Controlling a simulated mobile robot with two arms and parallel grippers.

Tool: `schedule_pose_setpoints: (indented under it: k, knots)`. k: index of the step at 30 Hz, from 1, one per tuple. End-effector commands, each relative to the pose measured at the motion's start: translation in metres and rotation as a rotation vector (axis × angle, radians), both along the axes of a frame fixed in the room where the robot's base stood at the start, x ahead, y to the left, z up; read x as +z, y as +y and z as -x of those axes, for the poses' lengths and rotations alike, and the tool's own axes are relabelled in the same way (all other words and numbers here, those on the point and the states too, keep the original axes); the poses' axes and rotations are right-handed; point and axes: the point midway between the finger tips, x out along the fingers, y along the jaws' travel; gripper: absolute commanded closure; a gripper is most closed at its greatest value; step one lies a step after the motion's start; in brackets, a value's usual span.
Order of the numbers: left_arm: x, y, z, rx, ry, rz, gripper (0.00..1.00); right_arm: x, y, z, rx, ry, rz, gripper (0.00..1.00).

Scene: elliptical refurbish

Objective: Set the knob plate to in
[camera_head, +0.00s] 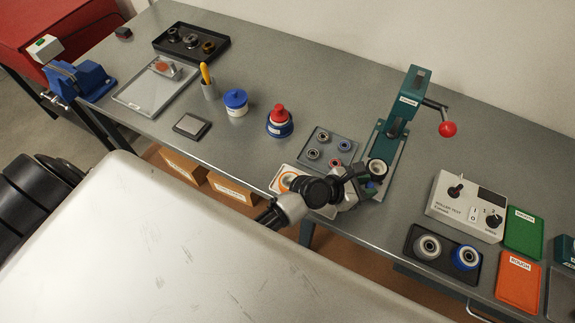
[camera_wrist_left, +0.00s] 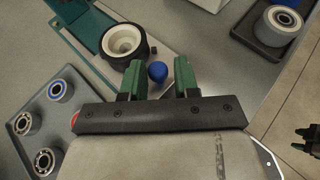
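A round blue knob (camera_wrist_left: 157,72) shows in the left wrist view beside a white roller in a black holder (camera_wrist_left: 124,42) at the base of the green press (camera_head: 397,118). The plate under the knob is mostly hidden by my gripper. My left gripper (camera_wrist_left: 159,78) is open, its two green fingers standing apart with the knob between or just beyond their tips; contact cannot be told. In the head view the left gripper (camera_head: 366,181) is at the front of the press base. A small dark shape with green tips, apparently my right gripper (camera_wrist_left: 302,139), is far right, fingers apart.
A tray of bearings (camera_head: 329,147) lies left of the press. A dark tray with two rollers (camera_head: 441,268) and the grey roller test box (camera_head: 468,207) stand to the right. The press lever with a red ball (camera_head: 447,129) sticks out to the right.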

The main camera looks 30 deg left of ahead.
Motion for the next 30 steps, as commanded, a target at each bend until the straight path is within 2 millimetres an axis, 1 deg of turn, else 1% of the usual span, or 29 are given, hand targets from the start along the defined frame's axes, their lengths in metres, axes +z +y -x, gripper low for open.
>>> schedule_pose_setpoints:
  k: [1,15,20,30]
  knots:
    - [0.005,0.009,0.007,0.004,-0.002,0.001,0.7,0.0,0.0,0.0,0.0,0.0,0.0,0.57]
    - [0.039,0.071,0.068,0.0,-0.004,-0.007,0.7,-0.008,0.0,0.0,0.0,0.0,0.0,0.57]
    - [0.024,0.074,0.076,-0.11,-0.111,-0.227,0.7,-0.008,0.0,0.0,0.0,0.0,0.0,0.57]
    - [-0.003,0.089,0.1,-0.377,-0.305,-0.645,0.7,-0.011,0.0,0.0,0.0,0.0,0.0,0.57]
